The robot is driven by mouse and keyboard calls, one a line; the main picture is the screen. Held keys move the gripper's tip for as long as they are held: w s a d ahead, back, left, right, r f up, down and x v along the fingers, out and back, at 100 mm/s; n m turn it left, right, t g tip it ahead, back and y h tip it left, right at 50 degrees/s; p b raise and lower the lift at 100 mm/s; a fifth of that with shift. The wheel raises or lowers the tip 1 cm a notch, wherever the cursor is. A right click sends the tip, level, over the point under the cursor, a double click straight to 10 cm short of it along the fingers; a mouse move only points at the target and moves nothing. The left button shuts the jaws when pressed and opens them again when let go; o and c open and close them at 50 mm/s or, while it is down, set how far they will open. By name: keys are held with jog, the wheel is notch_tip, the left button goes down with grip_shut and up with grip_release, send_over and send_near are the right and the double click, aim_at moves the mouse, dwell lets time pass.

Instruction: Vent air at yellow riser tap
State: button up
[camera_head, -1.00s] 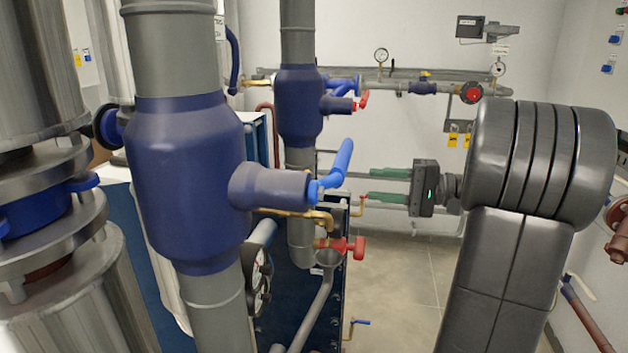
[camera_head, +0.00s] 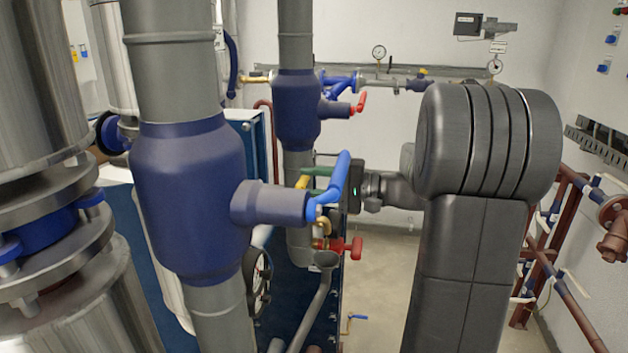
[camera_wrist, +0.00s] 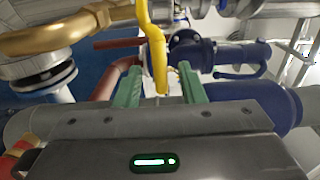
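The yellow tap lever (camera_head: 303,182) shows as a small patch behind the blue lever (camera_head: 340,178) on the large blue riser body (camera_head: 188,195). In the wrist view the yellow lever (camera_wrist: 158,55) is a long bent bar pointing down between my green fingers. My gripper (camera_wrist: 157,85) is open, with a visible gap on each side of the lever. In the head view my gripper (camera_head: 312,172) reaches left toward the riser, its fingers partly hidden behind the blue lever. The valve that the yellow lever turns is cut off above.
A brass pipe (camera_wrist: 65,38) runs close by at upper left in the wrist view. A red-handled valve (camera_head: 348,247) and a grey funnel (camera_head: 326,260) sit below my gripper. A second blue riser body (camera_head: 296,108) stands behind.

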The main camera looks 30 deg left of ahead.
jog(key=shift+c, duration=0.3)
grip_shut()
